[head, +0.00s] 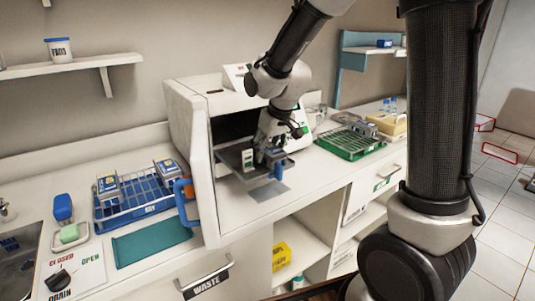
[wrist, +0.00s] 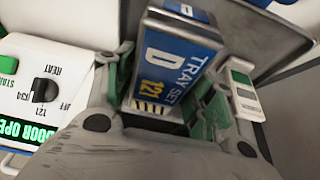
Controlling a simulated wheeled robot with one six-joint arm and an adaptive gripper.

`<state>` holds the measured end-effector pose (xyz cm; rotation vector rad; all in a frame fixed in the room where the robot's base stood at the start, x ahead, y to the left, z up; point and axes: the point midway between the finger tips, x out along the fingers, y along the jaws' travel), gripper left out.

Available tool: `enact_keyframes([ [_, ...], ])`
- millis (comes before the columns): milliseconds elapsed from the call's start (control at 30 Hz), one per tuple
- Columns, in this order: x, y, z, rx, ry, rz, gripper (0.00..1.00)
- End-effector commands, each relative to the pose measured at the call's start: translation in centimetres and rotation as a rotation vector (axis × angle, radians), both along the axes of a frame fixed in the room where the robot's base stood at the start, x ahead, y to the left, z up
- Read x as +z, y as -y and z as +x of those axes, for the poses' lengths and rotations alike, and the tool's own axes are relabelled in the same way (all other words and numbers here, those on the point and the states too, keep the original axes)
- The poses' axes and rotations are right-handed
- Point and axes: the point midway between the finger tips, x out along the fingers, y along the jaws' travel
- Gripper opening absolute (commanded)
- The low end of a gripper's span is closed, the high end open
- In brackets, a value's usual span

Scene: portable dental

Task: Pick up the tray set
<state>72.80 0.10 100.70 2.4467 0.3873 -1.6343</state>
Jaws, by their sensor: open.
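The tray set (wrist: 172,62), a blue and grey pack labelled "TRAY SET D 121", lies between my fingers in the wrist view. My gripper (wrist: 160,98) is open, with green-padded fingers on either side of it. I cannot tell whether the pads touch it. In the head view my gripper (head: 268,157) is low over a dark metal shelf (head: 232,160) at the mouth of the white sterilizer (head: 193,120). There the arm and fingers mostly hide the pack.
A small white-and-green item (head: 247,158) stands beside my gripper on the shelf. The sterilizer door (head: 204,190) is open toward the front. A blue rack (head: 135,205) with similar packs is at left, a green rack (head: 350,143) at right. A teal mat (head: 150,243) is bare.

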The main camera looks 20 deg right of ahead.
Motion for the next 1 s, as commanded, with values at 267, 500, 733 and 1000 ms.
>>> enact_keyframes([
  [267, 0.0, 0.0, 0.0, 0.000, 0.000, 0.000, 0.31],
  [500, 0.1, 0.0, 0.0, 0.000, 0.001, 0.000, 0.17],
  [733, 2.3, 0.0, 0.1, 0.000, 0.006, 0.002, 0.17],
  [1000, 7.9, 0.0, 0.1, 0.000, 0.005, 0.002, 0.17],
])
